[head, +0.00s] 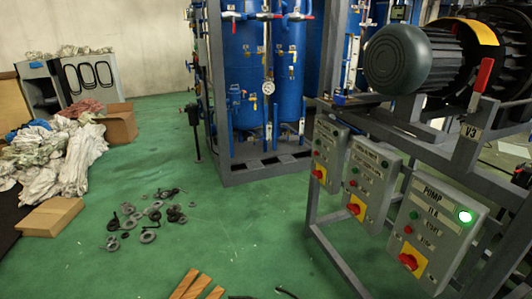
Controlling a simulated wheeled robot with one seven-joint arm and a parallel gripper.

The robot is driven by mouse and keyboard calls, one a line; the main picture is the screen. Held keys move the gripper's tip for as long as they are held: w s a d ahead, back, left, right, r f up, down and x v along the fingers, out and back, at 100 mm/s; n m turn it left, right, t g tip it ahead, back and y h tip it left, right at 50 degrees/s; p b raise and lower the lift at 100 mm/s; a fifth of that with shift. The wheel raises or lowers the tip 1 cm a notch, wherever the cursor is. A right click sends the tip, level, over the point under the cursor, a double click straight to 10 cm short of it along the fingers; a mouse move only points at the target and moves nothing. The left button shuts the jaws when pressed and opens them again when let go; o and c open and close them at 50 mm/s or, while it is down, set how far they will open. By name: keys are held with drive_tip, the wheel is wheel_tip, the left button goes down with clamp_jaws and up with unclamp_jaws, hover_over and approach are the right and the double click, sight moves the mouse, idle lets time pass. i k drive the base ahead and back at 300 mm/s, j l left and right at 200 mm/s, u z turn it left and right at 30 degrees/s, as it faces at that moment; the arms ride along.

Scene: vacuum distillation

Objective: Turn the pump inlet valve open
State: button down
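A valve with a red lever handle (482,75) is at the upper right in the head view, in front of the pump's motor. The lever points up, tilted slightly to the right. A label plate reading V3 (471,131) sits just below it on the grey frame. No label in view says inlet, and I cannot tell from the lever whether the valve is open or shut. The pump motor (397,60) has a round dark green end cover and a yellow band further right. My gripper is not clearly visible in this view.
Blue tanks (262,70) stand behind. Loose parts (149,213) and a rag pile (55,155) lie left.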

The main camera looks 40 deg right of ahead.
sight(482, 78)
drive_tip(key=z, duration=1.25)
